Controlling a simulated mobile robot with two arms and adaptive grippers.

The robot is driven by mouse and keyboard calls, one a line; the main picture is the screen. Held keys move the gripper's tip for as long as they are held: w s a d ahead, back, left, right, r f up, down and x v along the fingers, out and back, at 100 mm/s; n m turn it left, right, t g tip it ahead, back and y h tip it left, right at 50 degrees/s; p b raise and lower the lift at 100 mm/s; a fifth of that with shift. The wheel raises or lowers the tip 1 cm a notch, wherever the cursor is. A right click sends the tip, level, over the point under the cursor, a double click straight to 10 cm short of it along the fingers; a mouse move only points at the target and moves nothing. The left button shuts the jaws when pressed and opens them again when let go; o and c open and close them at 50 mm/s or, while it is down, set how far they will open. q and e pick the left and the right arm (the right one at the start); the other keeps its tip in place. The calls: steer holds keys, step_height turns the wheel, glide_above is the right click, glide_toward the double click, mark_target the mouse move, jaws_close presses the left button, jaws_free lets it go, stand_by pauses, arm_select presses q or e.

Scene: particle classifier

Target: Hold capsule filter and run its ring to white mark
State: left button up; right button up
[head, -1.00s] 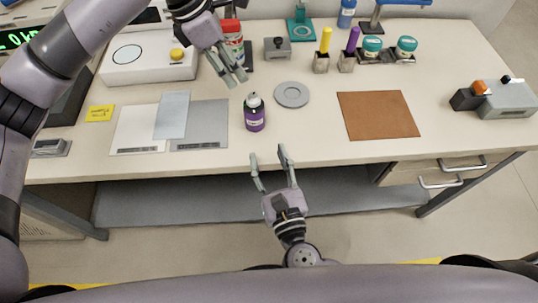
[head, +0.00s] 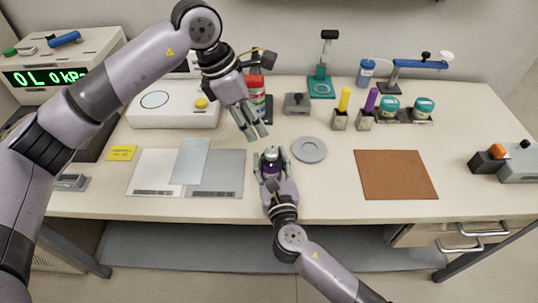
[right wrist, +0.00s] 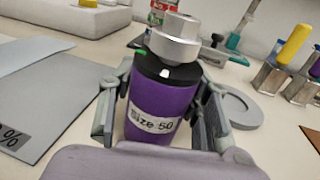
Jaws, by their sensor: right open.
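The purple capsule filter (head: 270,168) stands upright on the table, labelled "Size 50". In the right wrist view the filter (right wrist: 158,105) has a black ring (right wrist: 168,70) with a white mark on its front, a bright green mark at its left and a silver top above. My right gripper (head: 271,155) is open, with one finger on each side of the filter; in the right wrist view I cannot tell if either finger touches it. My left gripper (head: 257,135) is open and empty, above and just behind the filter, slightly left in the head view.
A grey disc (head: 309,150) lies close to the filter's right. Grey and white sheets (head: 215,175) lie to the left and a brown mat (head: 396,175) to the right. A red-capped bottle (head: 256,95) and a small grey block (head: 297,103) stand behind.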

steer(key=shift+w+a, duration=0.15)
steer(key=shift+w, duration=0.7)
jaws_close()
stand_by(0.8)
stand_by(0.9)
